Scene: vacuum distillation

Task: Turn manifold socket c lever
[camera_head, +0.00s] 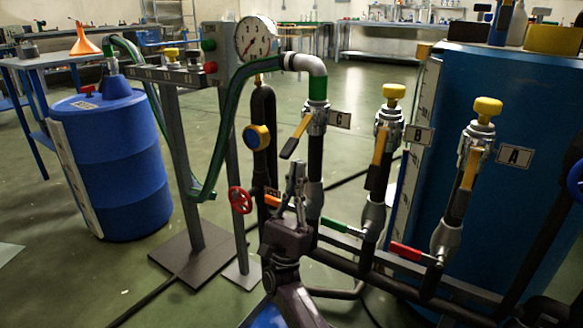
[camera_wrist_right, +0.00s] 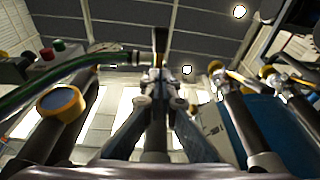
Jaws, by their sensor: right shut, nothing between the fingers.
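Socket C, marked by a C plate (camera_head: 340,119), is the left one of three manifold sockets. A green hose (camera_head: 232,100) reaches its top through a grey elbow (camera_head: 305,63). Its lever (camera_head: 295,137), yellow with a dark end, slants down and to the left, away from the pipe. My right gripper (camera_head: 296,172) is shut and empty, pointing up just below the lever end, beside the socket C pipe. In the wrist view my gripper (camera_wrist_right: 160,98) points up towards a dark and yellow part (camera_wrist_right: 160,45), probably this lever. Contact cannot be told. My left gripper is out of view.
Sockets B (camera_head: 388,125) and A (camera_head: 480,140) stand to the right, their yellow levers pointing down, before a large blue tank (camera_head: 440,120). A gauge (camera_head: 256,38), a yellow-rimmed dial (camera_head: 257,138) and a red valve wheel (camera_head: 240,200) are close on the left. A blue drum (camera_head: 110,165) stands further left.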

